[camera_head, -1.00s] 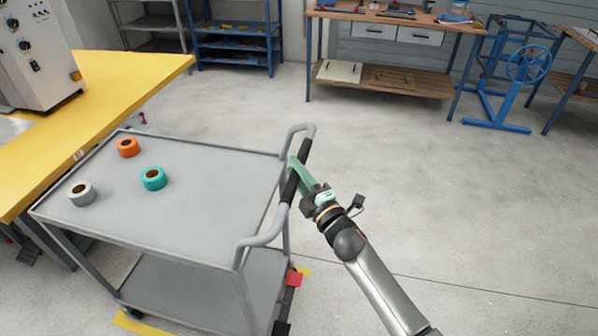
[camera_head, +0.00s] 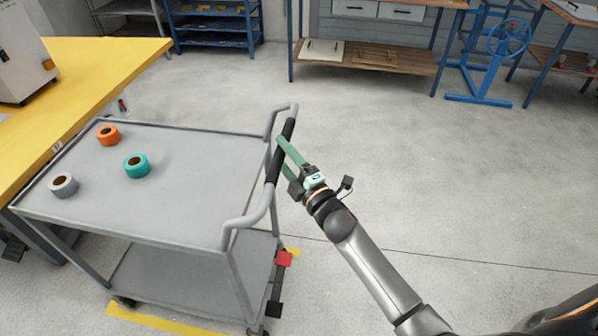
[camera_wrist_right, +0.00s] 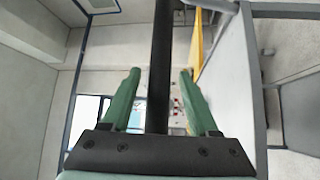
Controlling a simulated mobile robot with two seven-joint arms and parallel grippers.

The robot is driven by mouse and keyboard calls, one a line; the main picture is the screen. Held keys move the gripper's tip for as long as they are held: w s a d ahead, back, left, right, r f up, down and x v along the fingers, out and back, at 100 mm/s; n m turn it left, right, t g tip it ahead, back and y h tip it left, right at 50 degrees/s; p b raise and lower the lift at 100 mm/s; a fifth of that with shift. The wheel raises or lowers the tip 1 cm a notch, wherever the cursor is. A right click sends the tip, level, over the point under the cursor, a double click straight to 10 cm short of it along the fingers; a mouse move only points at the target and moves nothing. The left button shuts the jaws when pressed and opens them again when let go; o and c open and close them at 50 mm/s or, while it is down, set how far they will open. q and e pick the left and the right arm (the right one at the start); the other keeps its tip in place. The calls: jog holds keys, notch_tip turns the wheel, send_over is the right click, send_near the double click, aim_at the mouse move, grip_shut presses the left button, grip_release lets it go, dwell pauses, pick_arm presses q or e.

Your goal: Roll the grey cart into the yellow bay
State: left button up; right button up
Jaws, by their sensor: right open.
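The grey cart (camera_head: 190,185) stands upright beside the yellow table. Its handle has a black grip (camera_head: 271,168) at the right end, also seen as a dark bar in the right wrist view (camera_wrist_right: 160,60). My right gripper (camera_head: 284,156) is open at the grip. In the wrist view the bar shows between its green fingers, with a gap on each side. My left gripper is out of view.
An orange roll (camera_head: 108,135), a teal roll (camera_head: 136,166) and a grey roll (camera_head: 63,185) sit on the cart's top. The yellow table (camera_head: 100,70) is close on the left. Open concrete floor (camera_head: 420,190) lies to the right; a workbench (camera_head: 365,60) stands behind.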

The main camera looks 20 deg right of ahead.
jog(key=v, duration=1.1)
jog(key=shift+b, duration=0.4)
jog(key=shift+s, duration=0.1)
jog(key=s+a+f+m+g+h+p, duration=0.2)
jog(key=s+f+m+g, duration=0.8)
jog(key=s+f+m, duration=0.7)
jog(key=shift+s+a+f+p, duration=0.6)
jog(key=shift+s+p, duration=0.25)
jog(key=shift+p, duration=0.4)
jog(key=shift+d, duration=0.1)
jog(key=shift+c, duration=0.4)
